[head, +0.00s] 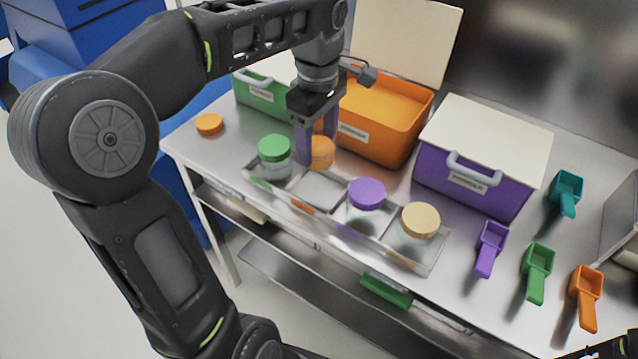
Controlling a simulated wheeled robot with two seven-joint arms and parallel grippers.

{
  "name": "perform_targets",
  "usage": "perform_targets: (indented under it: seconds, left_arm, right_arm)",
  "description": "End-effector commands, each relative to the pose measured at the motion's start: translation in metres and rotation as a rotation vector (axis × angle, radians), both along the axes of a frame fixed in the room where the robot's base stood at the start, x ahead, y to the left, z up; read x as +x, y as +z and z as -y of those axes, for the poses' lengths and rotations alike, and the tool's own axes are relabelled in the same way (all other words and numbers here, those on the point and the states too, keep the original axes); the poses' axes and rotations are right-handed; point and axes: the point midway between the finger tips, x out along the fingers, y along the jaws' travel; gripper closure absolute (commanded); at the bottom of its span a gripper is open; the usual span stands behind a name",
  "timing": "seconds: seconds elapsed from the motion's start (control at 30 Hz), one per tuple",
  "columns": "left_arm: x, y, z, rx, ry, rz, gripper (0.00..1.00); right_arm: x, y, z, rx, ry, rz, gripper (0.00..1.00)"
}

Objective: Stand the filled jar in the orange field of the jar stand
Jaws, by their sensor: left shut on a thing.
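My left gripper (318,150) points down and is shut on the filled jar (321,153), whose orange-tan content shows between and in front of the fingers. The jar is at the back edge of the jar stand (437,258), behind the orange field (317,190). I cannot tell whether the jar touches anything below it. The orange field, marked by an orange label on the front rim, is empty. Beside it stand a green-lidded jar (275,153) on the left, and a purple-lidded jar (366,196) and a tan-lidded jar (419,221) on the right.
An open orange bin (385,130) stands close behind the gripper, with a green bin (252,98) to its left and a closed purple bin (470,180) to the right. An orange lid (209,124) lies at the table's left. Several scoops (537,270) lie at the right.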

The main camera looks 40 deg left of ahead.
Motion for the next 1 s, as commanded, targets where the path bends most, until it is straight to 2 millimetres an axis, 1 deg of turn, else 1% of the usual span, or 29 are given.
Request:
perform_targets:
  seconds: [0.03,0.1,0.13,0.2,0.3,0.4,0.67,0.77,0.9,1.0]
  left_arm:
    - [0.000,-0.010,0.000,0.000,0.000,-0.001,0.94]
    - [-0.001,-0.024,0.000,0.000,0.000,-0.003,0.94]
    - [-0.001,-0.026,0.000,0.000,0.001,-0.002,0.94]
    - [-0.001,-0.038,0.000,-0.001,0.001,-0.002,0.94]
    - [0.000,-0.051,0.000,0.000,0.000,-0.001,0.94]
    - [0.000,-0.055,0.000,0.001,0.000,0.001,0.94]
    - [0.000,-0.056,0.000,0.001,0.000,0.001,0.94]
    - [0.000,-0.065,0.000,0.000,0.000,-0.002,0.94]
    - [0.000,-0.084,0.000,0.000,0.000,-0.002,0.94]
    - [0.000,-0.092,0.000,0.000,0.000,0.000,0.94]
  right_arm:
    - [0.000,-0.005,0.000,0.000,0.000,0.000,0.64]
    - [0.000,-0.010,0.000,0.000,0.000,0.001,0.64]
    - [0.000,-0.007,0.000,0.000,0.000,0.001,0.64]
    - [0.000,-0.006,0.000,0.000,0.000,0.001,0.64]
    - [0.001,-0.006,0.000,0.000,0.000,0.001,0.64]
    - [0.001,-0.006,0.000,0.000,0.000,0.001,0.64]
    - [0.001,-0.006,0.000,0.000,0.000,0.001,0.64]
    - [0.001,-0.006,0.000,0.000,0.000,0.001,0.64]
    - [0.001,-0.005,0.000,0.000,0.000,0.001,0.64]
    - [0.000,-0.005,0.000,0.000,0.000,0.001,0.64]
